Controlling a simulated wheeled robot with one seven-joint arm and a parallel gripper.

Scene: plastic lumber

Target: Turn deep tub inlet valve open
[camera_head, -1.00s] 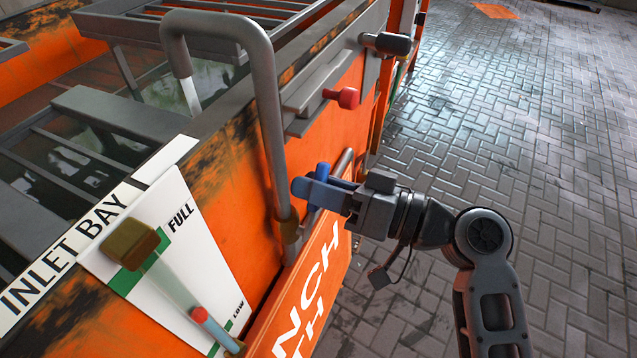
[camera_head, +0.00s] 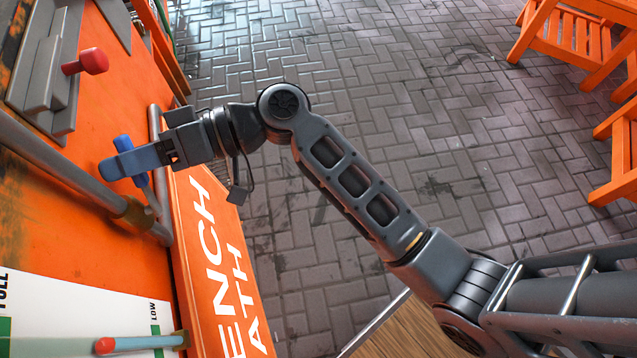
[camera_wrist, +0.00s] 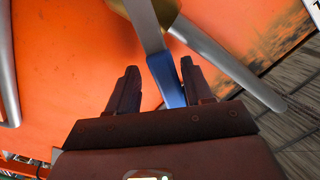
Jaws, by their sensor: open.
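The inlet valve is a brass body (camera_head: 136,214) on a grey pipe along the orange tub wall. Its lever has a blue grip (camera_head: 123,143) that runs behind my gripper. My gripper (camera_head: 108,168) is open at the lever, its bluish fingers pointing left toward the wall. In the wrist view, the blue grip (camera_wrist: 165,82) lies between my two dark-looking fingers (camera_wrist: 159,68), nearer the right one. The lever's flat grey strip runs from the grip up to the brass body (camera_wrist: 160,10) at the top edge. Contact with the fingers cannot be told.
A red knob (camera_head: 86,61) juts from a grey bracket above my gripper. A level gauge with a red marker (camera_head: 105,345) is at the lower left. An orange lettered panel (camera_head: 222,270) stands below the valve. Paved floor (camera_head: 330,50) is clear; orange chairs (camera_head: 590,40) stand at right.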

